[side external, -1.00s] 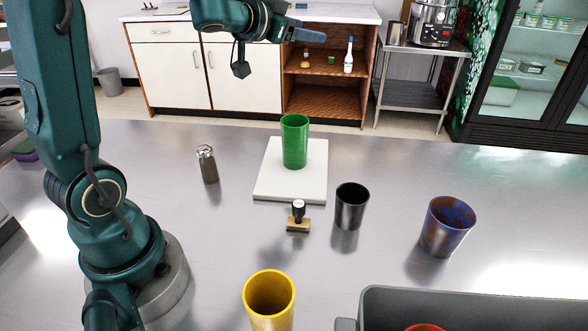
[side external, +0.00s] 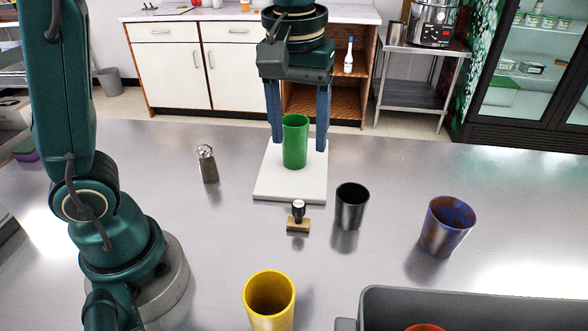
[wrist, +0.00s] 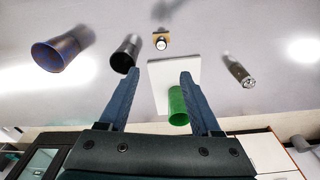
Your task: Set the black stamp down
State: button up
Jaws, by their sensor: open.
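In the wrist view my gripper (wrist: 155,78) holds nothing.
A black cup (side external: 351,207) stands right of the stamp and a blue-brown cup (side external: 446,226) farther right. A yellow cup (side external: 268,300) is at the front. A salt shaker (side external: 208,165) stands left of the board. A grey bin (side external: 470,301) fills the front right corner.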

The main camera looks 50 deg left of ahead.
send_near(298, 204)
jog(key=f, duration=0.5)
jog(key=shift+w+a+f, duration=0.1)
jog(key=shift+w, duration=0.15)
jog(key=shift+w+a+f, duration=0.1)
jog(key=shift+w+f, duration=0.05)
jog(key=shift+f, duration=1.25)
jog(key=shift+w+a+f, duration=0.1)
jog(key=shift+w+f, duration=0.05)
jog(key=shift+f, duration=1.2)
jog(key=shift+c, duration=0.3)
grip_shut()
